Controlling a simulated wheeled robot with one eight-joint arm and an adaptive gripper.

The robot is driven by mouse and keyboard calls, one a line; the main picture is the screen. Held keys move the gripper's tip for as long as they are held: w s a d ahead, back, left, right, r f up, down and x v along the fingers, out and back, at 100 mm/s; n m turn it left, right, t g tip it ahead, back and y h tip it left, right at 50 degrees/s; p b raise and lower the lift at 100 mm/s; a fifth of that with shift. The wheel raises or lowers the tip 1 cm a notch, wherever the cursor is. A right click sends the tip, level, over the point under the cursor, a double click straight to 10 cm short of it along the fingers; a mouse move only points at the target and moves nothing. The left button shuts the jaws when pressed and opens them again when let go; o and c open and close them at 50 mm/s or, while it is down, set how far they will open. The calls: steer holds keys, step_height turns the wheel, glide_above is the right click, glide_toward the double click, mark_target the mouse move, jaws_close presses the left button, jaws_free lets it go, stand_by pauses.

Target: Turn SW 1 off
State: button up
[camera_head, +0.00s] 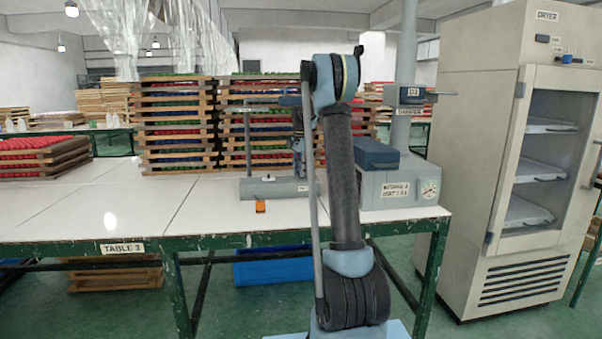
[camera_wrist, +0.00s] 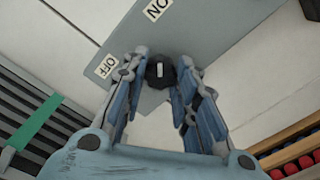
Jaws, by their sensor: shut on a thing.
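In the wrist view a black round knob (camera_wrist: 153,79) with a small white mark (camera_wrist: 159,70) sits on a grey panel (camera_wrist: 205,40). An ON label (camera_wrist: 157,8) lies above the knob and an OFF label (camera_wrist: 107,66) lies to its left. The white mark runs roughly up and down in the picture, in line with the ON label. My gripper (camera_wrist: 158,74) is shut on the knob, one finger on each side. In the head view the knob and its labels cannot be made out, and my arm hides part of that area.
Stacks of wooden trays (camera_head: 178,125) stand on the white table (camera_head: 100,205). A grey machine (camera_head: 385,188) with a gauge is right of my arm. A tall dryer (camera_head: 475,120) stands at the right. The table's front left is largely clear.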

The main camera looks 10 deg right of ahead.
steer(key=shift+n, duration=0.3)
steer(key=n, duration=0.3)
steer(key=shift+w+a+n, duration=0.1)
steer(key=shift+n, duration=0.3)
steer(key=n, duration=0.4)
steer(key=shift+n, duration=0.3)
steer(key=n, duration=0.8)
steer(key=shift+n, duration=0.3)
steer(key=o, duration=1)
steer(key=shift+o, duration=0.2)
